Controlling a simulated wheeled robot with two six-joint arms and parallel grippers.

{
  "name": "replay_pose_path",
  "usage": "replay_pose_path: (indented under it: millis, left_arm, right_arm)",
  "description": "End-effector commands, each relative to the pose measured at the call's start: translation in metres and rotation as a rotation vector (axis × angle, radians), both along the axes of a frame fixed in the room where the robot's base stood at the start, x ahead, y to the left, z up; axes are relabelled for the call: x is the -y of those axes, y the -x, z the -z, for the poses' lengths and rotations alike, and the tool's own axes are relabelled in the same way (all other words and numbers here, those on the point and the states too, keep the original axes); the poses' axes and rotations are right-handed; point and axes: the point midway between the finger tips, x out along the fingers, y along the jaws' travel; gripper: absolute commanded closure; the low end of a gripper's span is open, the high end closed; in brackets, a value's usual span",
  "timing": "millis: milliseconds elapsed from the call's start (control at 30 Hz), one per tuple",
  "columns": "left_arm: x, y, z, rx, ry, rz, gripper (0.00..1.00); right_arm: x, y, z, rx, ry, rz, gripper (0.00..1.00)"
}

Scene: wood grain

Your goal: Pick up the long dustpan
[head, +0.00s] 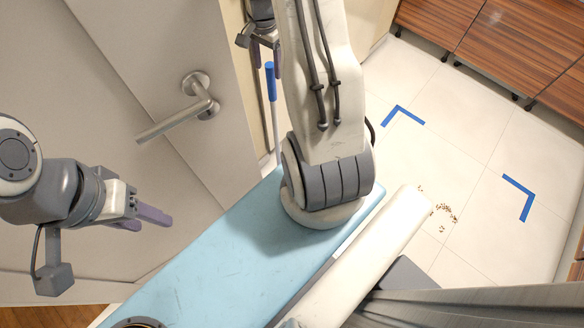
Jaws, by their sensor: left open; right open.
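A long upright tool with a blue grip (271,82) and a thin pale pole stands beside the door edge in the head view; it appears to be the long dustpan. Its lower end is hidden behind my arm and body. My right gripper (266,58) is at the top of the picture, open, with its purple fingers on either side of the top of the blue grip; I cannot tell whether they touch it. My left gripper (150,217) is open and empty at the left, in front of the door, well away from the tool.
A grey door (115,80) with a metal lever handle (180,120) fills the left. Blue corner marks (402,113) and brown crumbs (445,212) lie on the white tile floor. Wooden cabinets (500,45) line the upper right.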

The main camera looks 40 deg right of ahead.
Motion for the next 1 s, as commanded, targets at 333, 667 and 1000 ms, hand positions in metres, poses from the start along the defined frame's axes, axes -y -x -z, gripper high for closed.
replay_pose_path:
  millis: [333,667,1000]
  left_arm:
    - [0.0,0.0,-0.006,0.0,0.0,0.0,0.5]
    - [0.0,0.0,-0.006,0.0,0.0,0.0,0.5]
    - [0.0,0.0,-0.006,0.0,0.0,0.0,0.5]
  right_arm:
    - [0.005,0.002,0.041,-0.002,-0.001,0.003,0.3]
    - [0.005,0.002,0.041,-0.001,-0.001,0.003,0.76]
    - [0.005,0.002,0.041,-0.001,-0.001,0.003,1.0]
